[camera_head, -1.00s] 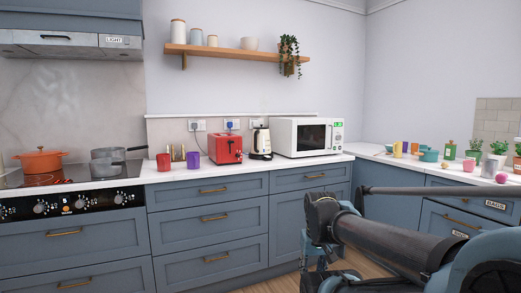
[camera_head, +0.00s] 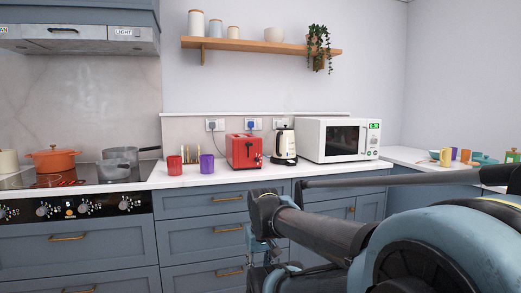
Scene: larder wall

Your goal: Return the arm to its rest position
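My arm (camera_head: 325,236) reaches in from the lower right, with a large blue and black joint close to the camera. Its dark link ends at a joint in front of the blue drawers, and further parts of mine fold down to the bottom edge. I cannot make out my gripper's fingers, so whether it is open or shut, or holds anything, does not show.
Blue drawers (camera_head: 205,235) and the white counter (camera_head: 225,178) lie behind my arm. On the counter stand a red mug (camera_head: 174,165), a purple mug (camera_head: 207,164), a red toaster (camera_head: 243,151), a kettle (camera_head: 285,146) and a microwave (camera_head: 338,140). An orange pot (camera_head: 52,160) stands on the hob.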

